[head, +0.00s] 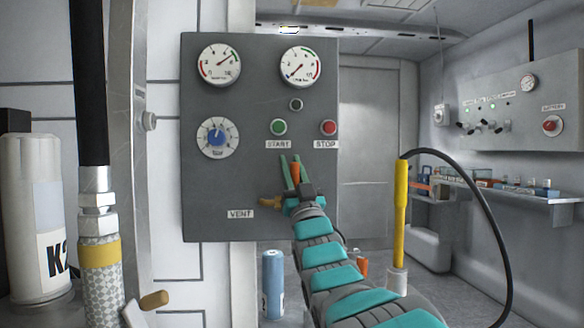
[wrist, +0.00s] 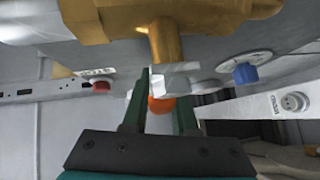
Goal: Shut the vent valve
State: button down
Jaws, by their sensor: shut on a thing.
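The vent valve has a brass body (head: 270,203), low on the grey panel beside the VENT label (head: 240,214). In the wrist view its brass body (wrist: 168,42) fills the top, with a pale metal lever (wrist: 174,80) below it. The lever's orange grip (head: 295,173) points up between the fingers of my gripper (head: 290,161). In the wrist view the orange grip (wrist: 160,104) sits between the two green fingers, and my gripper (wrist: 160,112) is shut on it. My wrist hides part of the valve in the head view.
The panel (head: 210,185) also carries two gauges, a blue knob (head: 217,138), a green START button (head: 279,127) and a red STOP button (head: 329,127). A black hose (head: 90,85) and white cylinder (head: 32,215) stand at left. A yellow-handled hose (head: 400,215) stands right of my arm.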

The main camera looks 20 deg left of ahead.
aim_at(296, 184)
jog(key=c, duration=0.7)
grip_release()
jog(key=v, duration=0.7)
jog(key=shift+s+f, duration=0.1)
jog(key=shift+s+d+f, duration=0.15)
jog(key=shift+s, duration=0.05)
